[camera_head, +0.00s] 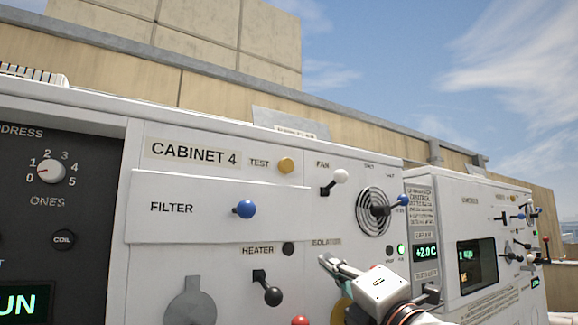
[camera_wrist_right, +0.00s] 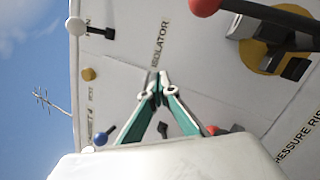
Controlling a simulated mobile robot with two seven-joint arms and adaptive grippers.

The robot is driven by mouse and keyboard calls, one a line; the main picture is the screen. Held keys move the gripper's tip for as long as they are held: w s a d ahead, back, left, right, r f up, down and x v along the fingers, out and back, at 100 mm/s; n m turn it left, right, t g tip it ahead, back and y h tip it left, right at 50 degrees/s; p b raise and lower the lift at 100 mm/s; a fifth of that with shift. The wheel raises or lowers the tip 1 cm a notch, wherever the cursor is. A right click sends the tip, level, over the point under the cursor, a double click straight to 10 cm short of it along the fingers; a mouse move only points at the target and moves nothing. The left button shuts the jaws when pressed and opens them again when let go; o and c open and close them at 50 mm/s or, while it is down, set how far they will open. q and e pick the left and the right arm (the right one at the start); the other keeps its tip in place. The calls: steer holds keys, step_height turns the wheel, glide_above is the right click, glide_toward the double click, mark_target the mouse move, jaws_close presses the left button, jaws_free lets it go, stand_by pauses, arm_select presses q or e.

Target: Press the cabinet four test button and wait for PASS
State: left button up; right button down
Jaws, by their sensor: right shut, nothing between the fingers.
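Cabinet 4 (camera_head: 140,275) is a white panel facing me in the head view. Its TEST button (camera_head: 287,165) is a round amber knob right of the TEST label. It also shows small at the left of the right wrist view (camera_wrist_right: 88,74). My right gripper (camera_head: 328,262) is shut and empty, in front of the panel near the ISOLATOR label, below and right of the button. In the right wrist view its fingertips (camera_wrist_right: 156,82) meet near that label; contact with the panel cannot be told. No PASS text shows. My left gripper is not in view.
A blue FILTER knob (camera_head: 244,209), white FAN lever (camera_head: 340,176), black HEATER lever (camera_head: 272,296) and red knob (camera_head: 300,321) stick out around the gripper. A round vent (camera_head: 373,212) and lit green lamp (camera_head: 400,250) sit right. Another cabinet (camera_head: 450,190) stands beyond.

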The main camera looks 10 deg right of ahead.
mark_target(286, 166)
steer(key=s+a+r+n+y, duration=0.1)
steer(key=s+r+n+y, duration=0.2)
steer(key=r, duration=0.6)
steer(key=s+a+r+n+t+y, duration=0.1)
steer(key=s+r+n, duration=0.4)
steer(key=r, duration=0.5)
steer(key=shift+s+a+t+y, duration=0.3)
steer(key=shift+s+a+y, duration=0.15)
steer(key=shift+s+y, duration=0.4)
steer(key=shift+w, duration=0.15)
steer(key=w+a, duration=0.3)
steer(key=w, duration=0.5)
steer(key=shift+w, duration=0.2)
steer(key=shift+w+a, duration=0.15)
steer(key=shift+w, duration=0.15)
